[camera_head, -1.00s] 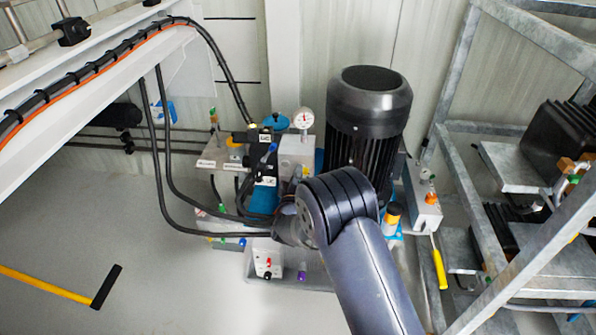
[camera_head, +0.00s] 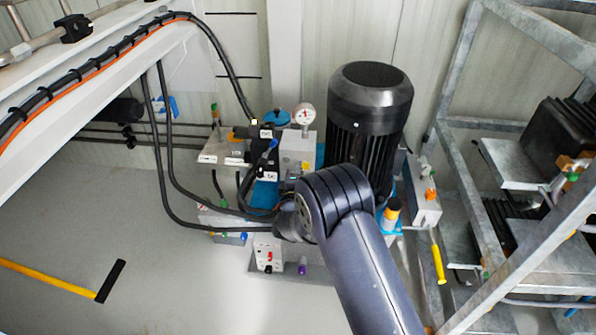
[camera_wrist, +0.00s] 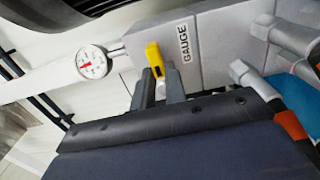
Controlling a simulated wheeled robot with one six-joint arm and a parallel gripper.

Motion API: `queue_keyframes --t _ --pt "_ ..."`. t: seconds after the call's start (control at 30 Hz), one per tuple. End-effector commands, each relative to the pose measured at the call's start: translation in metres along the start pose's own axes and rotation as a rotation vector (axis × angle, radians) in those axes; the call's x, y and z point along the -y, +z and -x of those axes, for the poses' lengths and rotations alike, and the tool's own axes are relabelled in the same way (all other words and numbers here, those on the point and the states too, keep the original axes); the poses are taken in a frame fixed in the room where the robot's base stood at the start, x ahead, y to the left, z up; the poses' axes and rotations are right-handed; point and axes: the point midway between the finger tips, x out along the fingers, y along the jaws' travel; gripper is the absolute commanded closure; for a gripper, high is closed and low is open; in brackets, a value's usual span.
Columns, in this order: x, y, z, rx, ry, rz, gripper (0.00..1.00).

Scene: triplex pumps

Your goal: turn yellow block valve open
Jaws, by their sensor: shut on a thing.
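In the wrist view a yellow valve handle (camera_wrist: 154,58) stands in front of a grey block marked GAUGE (camera_wrist: 208,45). My gripper (camera_wrist: 160,86) reaches up to it, with one finger on each side of the handle's lower part. The fingers are shut on the handle. The handle's base is partly hidden by the fingers. In the head view my own arm and wrist cover the fingers and the held handle.
A round pressure gauge (camera_wrist: 92,62) is left of the block, and hose fittings (camera_wrist: 262,82) are on the right. In the head view a black motor (camera_head: 369,110) stands behind my arm, black hoses (camera_head: 165,170) hang left, and a metal frame (camera_head: 470,185) rises right.

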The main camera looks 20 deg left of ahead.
Motion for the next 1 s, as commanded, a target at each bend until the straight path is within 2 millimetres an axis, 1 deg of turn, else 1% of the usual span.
queue_keyframes --t 0.17,0.2,0.43,0.67,0.77,0.87,1.0 --pt "0.002 -0.001 0.001 -0.003 -0.003 0.003 1.00" --pt "0.002 -0.001 0.001 -0.003 -0.003 0.003 0.85" --pt "0.001 -0.001 0.001 -0.002 -0.002 0.001 0.66" --pt "0.000 0.000 0.001 -0.001 -0.001 0.000 0.65" --pt "0.000 -0.001 0.004 -0.001 -0.002 0.000 0.65" --pt "0.000 -0.001 0.015 -0.002 -0.003 0.000 0.65" --pt "-0.001 -0.002 0.040 -0.004 -0.003 0.002 0.65"
